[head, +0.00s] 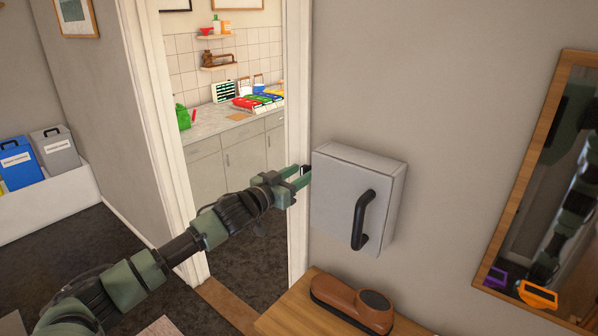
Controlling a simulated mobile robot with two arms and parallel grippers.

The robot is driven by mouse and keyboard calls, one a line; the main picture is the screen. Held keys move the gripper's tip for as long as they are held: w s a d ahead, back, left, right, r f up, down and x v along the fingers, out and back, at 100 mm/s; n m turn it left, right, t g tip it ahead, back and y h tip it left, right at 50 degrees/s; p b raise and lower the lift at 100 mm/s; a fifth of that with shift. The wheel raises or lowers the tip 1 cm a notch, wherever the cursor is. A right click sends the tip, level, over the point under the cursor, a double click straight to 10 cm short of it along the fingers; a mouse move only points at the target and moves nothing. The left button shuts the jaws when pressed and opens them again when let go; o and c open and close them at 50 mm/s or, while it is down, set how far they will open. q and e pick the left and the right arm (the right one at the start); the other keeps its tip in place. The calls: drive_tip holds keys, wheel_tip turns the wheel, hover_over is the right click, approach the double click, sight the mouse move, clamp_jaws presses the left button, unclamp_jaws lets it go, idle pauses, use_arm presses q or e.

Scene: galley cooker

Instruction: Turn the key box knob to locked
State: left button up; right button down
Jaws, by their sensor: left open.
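The grey key box (345,205) hangs on the wall right of the doorway, with a black bar handle (362,218) on its front. My left gripper (301,176) is at the box's left edge, its green fingers open and pointing right. A small dark piece shows by the fingertips; I cannot tell whether it is the knob or part of the gripper. No knob shows clearly on the box's front, and its left side is largely hidden from this angle. I cannot tell whether the fingers touch the box. My right gripper is not in view.
A wooden shelf top (290,312) below the box holds a brown and black object (352,302). A wood-framed mirror (545,190) hangs at right. The white door frame (297,110) is close behind my left gripper. A kitchen counter (215,122) lies beyond the doorway.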

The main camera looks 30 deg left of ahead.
use_arm(q)
clamp_jaws()
drive_tip(key=shift+m, duration=0.3)
drive_tip(key=m, duration=0.3)
drive_tip(key=shift+d+m, duration=0.3)
drive_tip(key=shift+m, duration=0.1)
drive_tip(key=shift+s+d+f+m+b, duration=0.15)
drive_tip(key=shift+f+m+b, duration=0.1)
drive_tip(key=shift+m, duration=2)
drive_tip(key=shift+w+d+f+m+b, duration=0.1)
drive_tip(key=shift+f+m, duration=0.1)
drive_tip(key=shift+m, duration=2)
drive_tip(key=shift+s+d+f+m+b, duration=0.15)
drive_tip(key=shift+f+m+b, duration=0.1)
drive_tip(key=shift+m, duration=2)
drive_tip(key=shift+w, duration=0.1)
unclamp_jaws()
